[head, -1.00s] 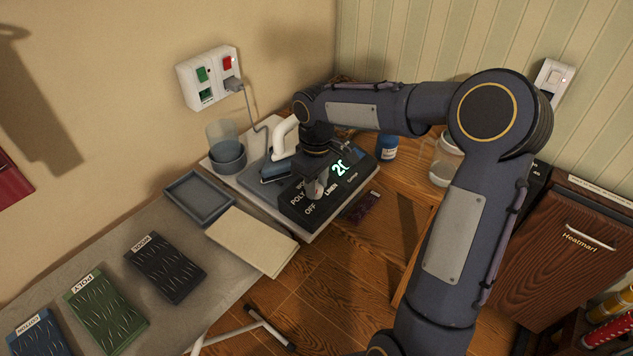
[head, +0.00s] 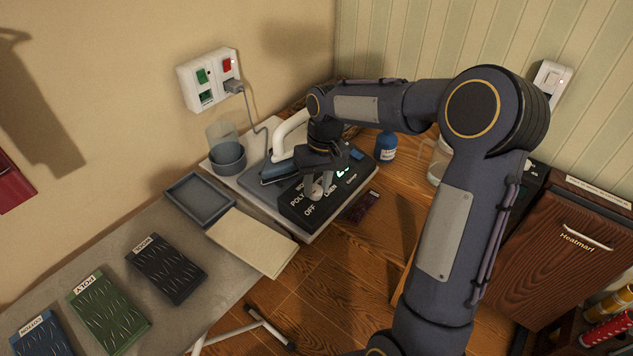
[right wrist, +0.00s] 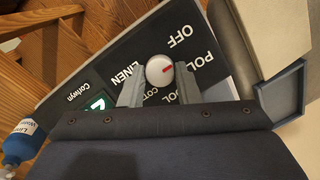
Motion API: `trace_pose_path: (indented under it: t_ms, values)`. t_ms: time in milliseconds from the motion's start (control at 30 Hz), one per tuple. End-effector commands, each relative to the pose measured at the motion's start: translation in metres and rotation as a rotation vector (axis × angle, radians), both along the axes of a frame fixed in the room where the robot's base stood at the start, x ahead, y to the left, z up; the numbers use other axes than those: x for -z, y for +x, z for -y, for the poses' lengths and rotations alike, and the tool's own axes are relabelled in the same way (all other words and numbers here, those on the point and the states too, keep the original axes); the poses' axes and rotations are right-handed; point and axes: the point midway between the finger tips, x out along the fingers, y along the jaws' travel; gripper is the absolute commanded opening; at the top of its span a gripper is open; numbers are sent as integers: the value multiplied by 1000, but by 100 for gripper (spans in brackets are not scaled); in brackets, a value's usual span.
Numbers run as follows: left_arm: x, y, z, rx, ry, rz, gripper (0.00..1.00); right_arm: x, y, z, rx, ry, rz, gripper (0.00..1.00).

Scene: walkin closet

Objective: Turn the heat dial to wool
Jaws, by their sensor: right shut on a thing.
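The heat dial is a small round pale knob with a red mark, in the right wrist view (right wrist: 158,68) and partly hidden in the head view (head: 317,193). It sits on the black control panel (head: 290,212) of the iron station. OFF, POLY and LINEN labels show around it; others are partly covered. In the right wrist view the red mark points right, toward the POLY side; its exact setting is unclear. My right gripper (head: 320,187) is shut on the dial from above, one finger on each side (right wrist: 159,85). My left gripper is out of view.
The iron (head: 290,143) stands behind the panel. A grey tray (head: 200,198), a cream cloth (head: 252,242) and black, green and blue fabric pieces lie on the board at left. A blue bottle (head: 386,148) stands right of the panel.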

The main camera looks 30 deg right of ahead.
Motion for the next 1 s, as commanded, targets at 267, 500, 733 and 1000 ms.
trace_pose_path:
  t_ms: [267,500,733,1000]
  values:
    - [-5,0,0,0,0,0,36,-1,0,2,254,67,-25,7]
    - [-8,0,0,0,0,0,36,-1,-1,4,473,125,-48,7]
    - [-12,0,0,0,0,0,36,-1,-1,5,683,181,-70,7]
    - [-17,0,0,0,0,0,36,-1,-3,6,931,247,-99,7]
